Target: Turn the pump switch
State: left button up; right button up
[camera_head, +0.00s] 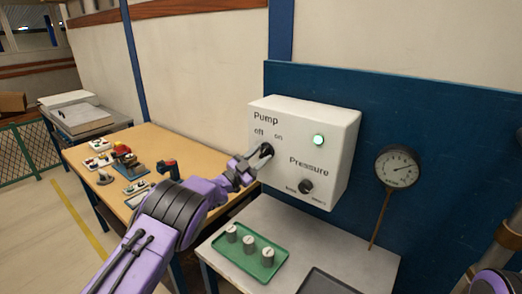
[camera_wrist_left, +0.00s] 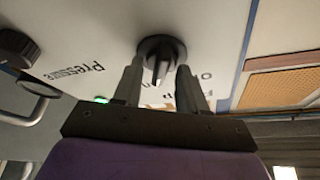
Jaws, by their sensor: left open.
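The white control box (camera_head: 345,130) on the blue panel carries a Pump switch, a Pressure knob (camera_head: 306,187) and a green lamp (camera_head: 319,140) that looks lit. My left gripper (camera_head: 262,153) is at the Pump switch, below the "off" and "on" labels, and largely hides it in the head view. In the left wrist view the black Pump switch (camera_wrist_left: 160,50) shows between the two open fingers of my left gripper (camera_wrist_left: 159,72). Contact between fingers and switch cannot be told. My right gripper is out of view.
A round gauge (camera_head: 398,167) with a long stem is right of the box. Below are a green tray (camera_head: 240,262) with several weights and a dark tray (camera_head: 326,283). A wooden table (camera_head: 165,143) with small parts stands to the left.

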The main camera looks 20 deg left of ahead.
pick_arm(q)
jog(key=shift+w+d, duration=0.15)
jog(key=shift+w, duration=0.15)
grip_shut()
